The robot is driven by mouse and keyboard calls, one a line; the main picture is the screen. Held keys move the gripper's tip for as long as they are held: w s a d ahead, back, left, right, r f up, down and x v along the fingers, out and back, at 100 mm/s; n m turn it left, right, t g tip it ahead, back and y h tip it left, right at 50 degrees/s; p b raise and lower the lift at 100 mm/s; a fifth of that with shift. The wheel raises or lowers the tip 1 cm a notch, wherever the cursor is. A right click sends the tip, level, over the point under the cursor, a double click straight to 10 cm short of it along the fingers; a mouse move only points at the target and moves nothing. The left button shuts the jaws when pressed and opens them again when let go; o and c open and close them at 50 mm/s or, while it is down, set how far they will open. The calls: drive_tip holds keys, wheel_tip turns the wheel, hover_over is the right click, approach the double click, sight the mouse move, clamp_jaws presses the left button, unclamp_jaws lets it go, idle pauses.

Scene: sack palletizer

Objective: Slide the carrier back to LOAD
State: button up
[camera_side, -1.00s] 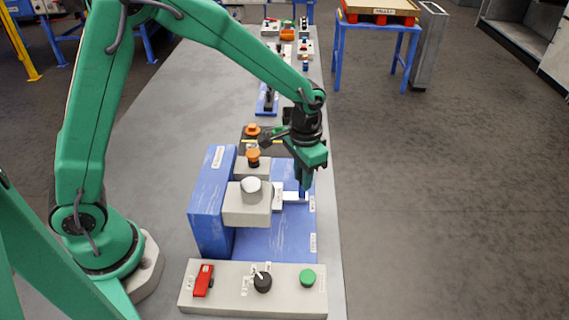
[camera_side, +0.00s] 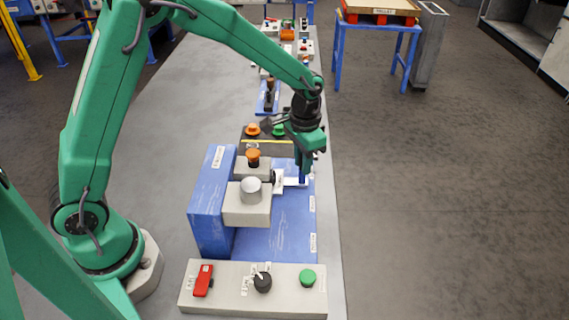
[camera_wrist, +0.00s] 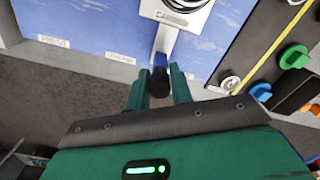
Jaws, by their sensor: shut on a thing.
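The carrier (camera_wrist: 178,8) shows in the wrist view as a light block with a readable CARRIER label. It also shows in the side view (camera_side: 278,181), on the blue bed of the machine (camera_side: 275,235). A short bar with a black knob (camera_wrist: 160,84) sticks out from it toward me. My gripper (camera_wrist: 160,78) has its two green fingers on either side of this knob and is shut on it. White position labels (camera_wrist: 120,57) line the bed's edge; I cannot read which is LOAD.
A grey press head (camera_side: 247,208) overhangs the bed. A panel with a red switch, black dial and green button (camera_side: 307,277) stands in front. Orange and green knobs (camera_wrist: 294,57) sit on a dark plate beyond the bed. The floor side is open.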

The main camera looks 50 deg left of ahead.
drive_tip(key=shift+w+a+r, duration=0.1)
drive_tip(key=shift+w+a, duration=1.55)
drive_tip(key=shift+w, duration=0.2)
drive_tip(key=o, duration=0.9)
drive_tip(key=shift+o, duration=0.9)
drive_tip(key=shift+s, duration=0.1)
drive_tip(key=shift+r, duration=0.55)
drive_tip(key=shift+r, duration=0.7)
drive_tip(key=shift+r, duration=0.35)
drive_tip(key=shift+r, duration=0.4)
